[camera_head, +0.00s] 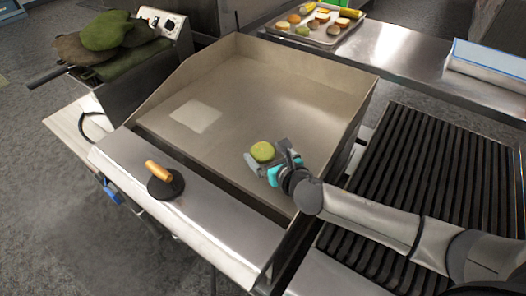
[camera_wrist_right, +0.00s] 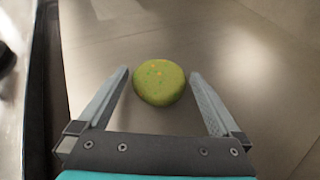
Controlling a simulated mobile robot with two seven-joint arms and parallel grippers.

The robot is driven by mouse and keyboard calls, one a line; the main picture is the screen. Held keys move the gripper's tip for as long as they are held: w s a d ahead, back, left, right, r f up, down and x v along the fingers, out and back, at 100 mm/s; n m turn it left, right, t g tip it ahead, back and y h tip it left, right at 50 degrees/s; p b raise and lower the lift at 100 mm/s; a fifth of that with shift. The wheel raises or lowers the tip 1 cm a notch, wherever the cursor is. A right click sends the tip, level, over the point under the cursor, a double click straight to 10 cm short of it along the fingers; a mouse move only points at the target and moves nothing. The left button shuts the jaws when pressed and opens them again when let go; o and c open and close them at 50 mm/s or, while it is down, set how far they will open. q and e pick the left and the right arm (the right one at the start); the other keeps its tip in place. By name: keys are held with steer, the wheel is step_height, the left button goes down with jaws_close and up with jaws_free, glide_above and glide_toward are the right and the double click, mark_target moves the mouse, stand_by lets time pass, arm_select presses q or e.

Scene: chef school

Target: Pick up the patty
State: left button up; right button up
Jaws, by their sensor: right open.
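The patty (camera_head: 262,151) is a round, yellow-green disc lying on the flat griddle (camera_head: 240,85). My right gripper (camera_head: 266,161) reaches in from the right, low over the griddle at the patty. In the right wrist view the patty (camera_wrist_right: 159,82) lies between the tips of my right gripper's two fingers (camera_wrist_right: 160,88). The fingers are spread, with a visible gap on each side of the patty. Whether the fingertips touch the griddle is unclear. My left gripper is not in view.
Raised metal walls surround the griddle's back and sides. A press with a wooden handle (camera_head: 160,172) sits on the front ledge. A ribbed grill (camera_head: 430,165) lies right. A food tray (camera_head: 316,38) stands behind. Green and brown cloth-like items (camera_head: 108,32) lie at the left.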

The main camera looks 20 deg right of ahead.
mark_target(266, 153)
steer(key=c, duration=1.3)
steer(key=shift+o, duration=0.2)
steer(key=shift+r, duration=0.1)
step_height(266, 153, up, 20)
steer(key=p, duration=0.7)
